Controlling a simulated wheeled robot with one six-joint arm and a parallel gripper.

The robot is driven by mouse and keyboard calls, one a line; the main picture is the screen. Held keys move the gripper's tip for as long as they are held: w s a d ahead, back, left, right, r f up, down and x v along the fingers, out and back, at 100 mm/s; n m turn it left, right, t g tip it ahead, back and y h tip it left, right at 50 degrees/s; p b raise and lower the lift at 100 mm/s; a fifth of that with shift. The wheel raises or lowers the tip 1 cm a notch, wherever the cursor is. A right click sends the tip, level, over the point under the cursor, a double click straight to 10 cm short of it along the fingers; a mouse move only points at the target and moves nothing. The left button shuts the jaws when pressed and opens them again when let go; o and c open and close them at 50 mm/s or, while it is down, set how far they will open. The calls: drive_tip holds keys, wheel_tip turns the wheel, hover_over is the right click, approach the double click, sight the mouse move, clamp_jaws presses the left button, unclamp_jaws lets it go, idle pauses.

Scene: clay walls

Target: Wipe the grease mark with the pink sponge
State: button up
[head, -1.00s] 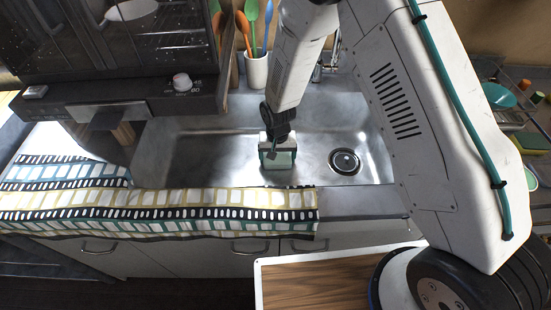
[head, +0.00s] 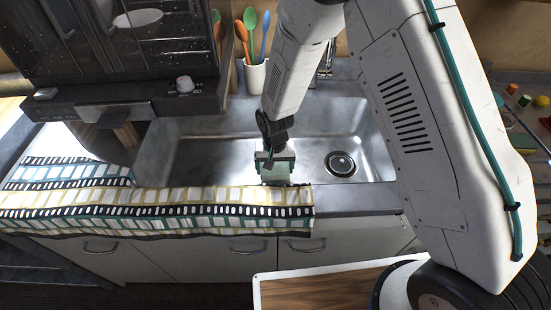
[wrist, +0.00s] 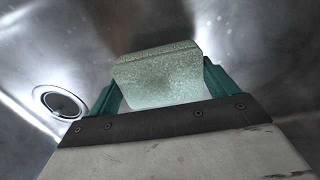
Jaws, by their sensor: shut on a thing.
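My gripper (head: 274,168) is over the front part of the steel sink (head: 205,150), close to the patterned cloth on the front edge. In the wrist view its teal fingers are shut on a pale grey-green sponge (wrist: 160,75), which sits between them. The sponge looks pale green, not pink. I cannot tell whether it touches the sink floor. No grease mark stands out clearly; a dim brownish patch shows on the steel beyond the sponge in the wrist view, and I cannot tell if it is a mark or a shadow.
The round drain (head: 341,163) lies right of my gripper. A patterned cloth (head: 160,212) covers the front counter edge. A white cup (head: 256,77) of coloured spoons stands behind the sink. A dark oven-like appliance (head: 120,60) is at the left. A wood-topped surface (head: 315,290) is in front.

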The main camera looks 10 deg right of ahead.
drive_tip(key=shift+d+r, duration=0.1)
drive_tip(key=shift+r, duration=2.15)
drive_tip(key=shift+w+r, duration=0.1)
